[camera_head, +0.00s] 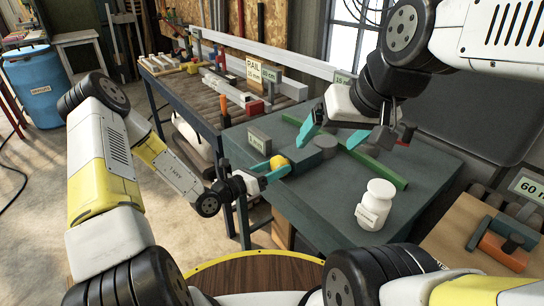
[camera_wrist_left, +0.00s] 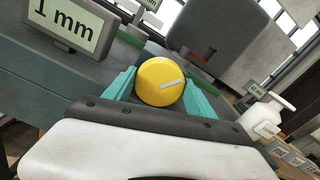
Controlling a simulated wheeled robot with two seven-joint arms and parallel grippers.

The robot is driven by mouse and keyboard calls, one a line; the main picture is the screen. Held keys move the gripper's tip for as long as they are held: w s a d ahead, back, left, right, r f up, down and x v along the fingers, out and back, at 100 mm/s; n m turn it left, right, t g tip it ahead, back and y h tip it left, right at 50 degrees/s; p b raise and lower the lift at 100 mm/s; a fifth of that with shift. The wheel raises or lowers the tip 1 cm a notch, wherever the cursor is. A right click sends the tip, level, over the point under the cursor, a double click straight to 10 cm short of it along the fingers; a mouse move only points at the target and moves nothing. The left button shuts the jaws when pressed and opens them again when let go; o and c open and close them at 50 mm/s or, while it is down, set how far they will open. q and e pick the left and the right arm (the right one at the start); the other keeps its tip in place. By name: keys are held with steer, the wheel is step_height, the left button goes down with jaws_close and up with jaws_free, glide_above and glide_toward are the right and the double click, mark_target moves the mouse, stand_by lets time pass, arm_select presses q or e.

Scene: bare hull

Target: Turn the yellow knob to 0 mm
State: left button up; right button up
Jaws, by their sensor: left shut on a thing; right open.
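The yellow knob (camera_head: 278,162) is on the front of a grey-green block (camera_head: 312,151) on the workbench. In the left wrist view the knob (camera_wrist_left: 160,82) shows a white pointer line, tilted slightly up to the right. My left gripper (camera_head: 277,170) has its teal fingers on either side of the knob, shut on it; the fingers also show in the left wrist view (camera_wrist_left: 162,92). A display (camera_head: 259,141) beside the knob reads 1 mm, also in the left wrist view (camera_wrist_left: 72,25). My right gripper (camera_head: 335,131) is open above the block, apart from the knob.
A white bottle (camera_head: 376,204) stands on the bench (camera_head: 330,216) to the right. A green bar (camera_head: 377,167) lies behind the block. A wooden board with an orange tool (camera_head: 502,252) is at lower right.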

arm_select(q)
steer(key=shift+n, duration=0.3)
steer(key=o, duration=1.4)
steer(key=v, duration=0.8)
steer(key=shift+d, duration=0.1)
